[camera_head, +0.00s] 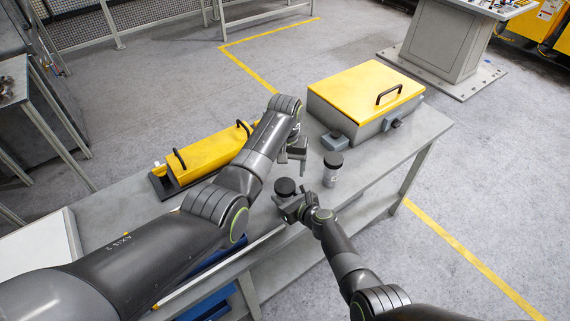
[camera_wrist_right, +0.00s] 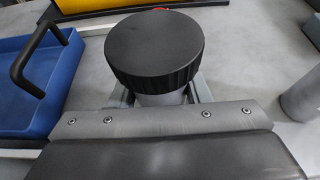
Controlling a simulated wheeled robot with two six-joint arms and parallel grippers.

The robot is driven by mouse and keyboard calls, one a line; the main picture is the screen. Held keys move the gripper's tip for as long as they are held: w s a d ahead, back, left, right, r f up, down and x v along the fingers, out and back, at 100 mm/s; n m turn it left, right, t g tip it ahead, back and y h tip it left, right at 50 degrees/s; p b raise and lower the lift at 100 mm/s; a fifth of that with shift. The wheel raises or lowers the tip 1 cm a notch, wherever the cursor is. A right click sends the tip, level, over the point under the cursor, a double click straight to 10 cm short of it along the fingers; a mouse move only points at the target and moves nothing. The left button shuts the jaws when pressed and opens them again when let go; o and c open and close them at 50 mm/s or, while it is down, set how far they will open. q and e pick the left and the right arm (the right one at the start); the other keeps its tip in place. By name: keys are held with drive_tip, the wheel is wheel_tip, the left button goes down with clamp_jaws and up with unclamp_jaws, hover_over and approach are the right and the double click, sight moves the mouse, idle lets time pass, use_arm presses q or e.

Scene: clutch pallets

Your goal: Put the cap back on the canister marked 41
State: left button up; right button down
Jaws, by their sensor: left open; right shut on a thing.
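A canister (camera_wrist_right: 160,98) with a wide black ridged cap (camera_wrist_right: 150,48) stands between the fingers of my right gripper (camera_head: 288,207), which is shut on its grey body. In the head view this black cap (camera_head: 285,187) is at the table's front edge; most of the body is hidden. A second pale canister (camera_head: 330,179) with a black top (camera_head: 333,160) stands upright on the table to the right. My left gripper (camera_head: 292,165) is open and empty, above and behind the held canister, left of the second one. I cannot read the number 41 on either.
A yellow-lidded grey box (camera_head: 365,98) with a black handle stands at the table's back right. A long yellow case (camera_head: 207,153) lies at the back left. A blue tray (camera_wrist_right: 40,75) with a black handle is at left in the wrist view. The grey table (camera_head: 385,165) is clear at right.

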sight(285, 185)
use_arm(q)
drive_tip(key=n, duration=0.5)
drive_tip(key=shift+r, duration=0.2)
drive_tip(key=n, duration=0.4)
drive_tip(key=shift+r, duration=0.1)
drive_tip(key=shift+f, duration=3.95)
